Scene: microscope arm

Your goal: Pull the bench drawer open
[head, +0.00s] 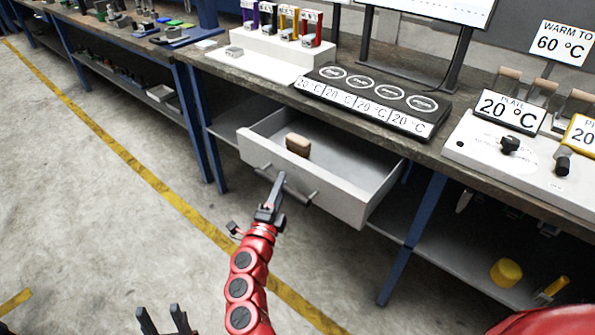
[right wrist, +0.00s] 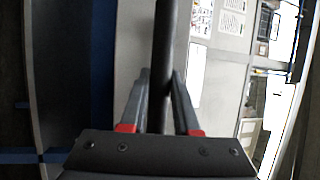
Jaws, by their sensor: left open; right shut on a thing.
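The bench drawer (head: 343,207) is a pale grey box standing well out from under the worktop, its inside visible from above. A bar handle (head: 300,193) runs across its front. My right gripper (head: 277,184), on the red arm, is shut on this handle near its left part. In the right wrist view the handle is a dark bar (right wrist: 164,45) running between the two fingers of my right gripper (right wrist: 160,80). My left gripper (head: 163,318) is at the bottom edge of the head view, open and empty, apart from the drawer.
A brown block (head: 298,144) lies in the drawer. On the worktop (head: 265,69) above stand a black plate with 20 °C labels (head: 375,99) and a white rack (head: 270,49). Blue bench legs (head: 412,240) flank the drawer. The floor in front is clear.

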